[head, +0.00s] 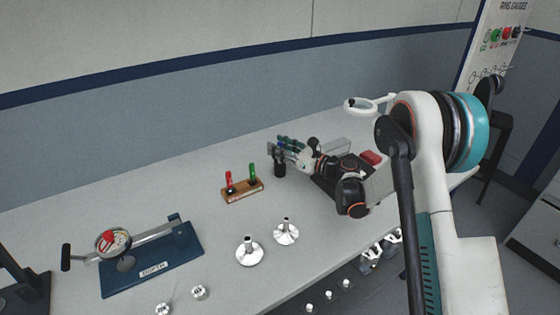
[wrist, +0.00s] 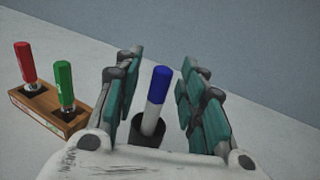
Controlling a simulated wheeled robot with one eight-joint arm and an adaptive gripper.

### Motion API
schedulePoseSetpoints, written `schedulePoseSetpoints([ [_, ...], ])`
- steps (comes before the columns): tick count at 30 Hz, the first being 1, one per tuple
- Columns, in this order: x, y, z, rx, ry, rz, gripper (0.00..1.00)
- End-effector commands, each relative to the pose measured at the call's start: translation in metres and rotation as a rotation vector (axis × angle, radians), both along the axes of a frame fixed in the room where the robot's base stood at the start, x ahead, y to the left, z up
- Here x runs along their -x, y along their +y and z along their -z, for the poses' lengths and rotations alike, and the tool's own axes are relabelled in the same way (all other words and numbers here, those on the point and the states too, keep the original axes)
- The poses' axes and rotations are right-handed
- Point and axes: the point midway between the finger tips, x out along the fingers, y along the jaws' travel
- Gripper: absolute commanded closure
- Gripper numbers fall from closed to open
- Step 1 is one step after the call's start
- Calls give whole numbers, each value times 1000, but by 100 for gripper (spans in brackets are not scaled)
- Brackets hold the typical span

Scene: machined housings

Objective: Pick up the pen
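A pen with a blue cap and a white body (wrist: 156,100) stands in a black cup (wrist: 147,131), tilted slightly in the wrist view. The cup also shows in the head view (head: 280,168), beside my gripper, where I cannot make out the pen clearly. My gripper (wrist: 160,72) is open. Its teal-padded fingers stand on either side of the pen, with a visible gap on both sides. In the head view my gripper (head: 284,147) is low over the bench at the cup. My palm hides the cup's lower part in the wrist view.
A wooden block (head: 243,192) holding a red and a green plug gauge stands left of the cup. Flanged metal parts (head: 286,232) sit nearer the bench front. A blue depth-gauge stand (head: 152,265) is at the left. The bench behind the cup is clear.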

Motion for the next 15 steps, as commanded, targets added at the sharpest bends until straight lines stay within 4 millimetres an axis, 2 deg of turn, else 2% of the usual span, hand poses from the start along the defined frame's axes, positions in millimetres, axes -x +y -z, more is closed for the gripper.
schedulePoseSetpoints([
  [5, 0, 0, -1, 0, 0, 1, 63],
  [10, 0, 0, -1, 0, 0, 1, 99],
  [15, 0, 0, -1, 0, 0, 0, 100],
])
